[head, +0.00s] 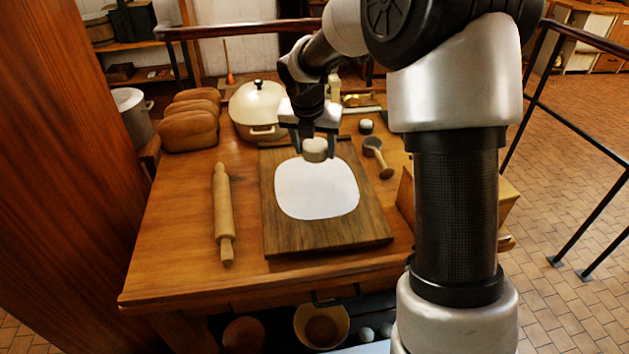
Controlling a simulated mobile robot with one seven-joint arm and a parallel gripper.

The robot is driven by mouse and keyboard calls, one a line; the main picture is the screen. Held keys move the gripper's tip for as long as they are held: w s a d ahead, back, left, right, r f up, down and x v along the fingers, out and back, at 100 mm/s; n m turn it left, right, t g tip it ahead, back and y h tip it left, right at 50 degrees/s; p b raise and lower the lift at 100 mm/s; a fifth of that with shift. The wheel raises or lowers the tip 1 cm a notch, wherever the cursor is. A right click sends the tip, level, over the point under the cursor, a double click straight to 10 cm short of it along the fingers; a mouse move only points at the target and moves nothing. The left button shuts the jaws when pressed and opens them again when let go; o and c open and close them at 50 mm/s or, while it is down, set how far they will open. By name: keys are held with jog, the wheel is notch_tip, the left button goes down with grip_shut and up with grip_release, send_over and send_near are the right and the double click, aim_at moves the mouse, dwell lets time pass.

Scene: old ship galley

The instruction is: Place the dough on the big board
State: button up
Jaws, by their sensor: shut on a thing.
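The dough (315,150) is a small pale beige lump at the back of the big board. My gripper (315,147) is shut on it from above. The big board (285,236) is a dark wooden rectangle on the table, with a flat white rounded sheet (315,190) on its middle. The dough shows over the board's back part, near the white sheet's far edge. I cannot tell whether the dough touches the board or hangs a little above it.
A rolling pin (223,215) lies left of the board on the wooden table (180,240). Bread loaves (188,125) and a lidded cream pot (258,108) stand behind. A wooden scoop (377,157) and a small jar (366,126) are right of the board. A railing (540,85) stands at right.

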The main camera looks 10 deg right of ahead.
notch_tip(320, 180, down, 9)
jog(key=shift+s+r+b, duration=0.1)
jog(key=shift+b, duration=0.65)
jog(key=o, duration=1.2)
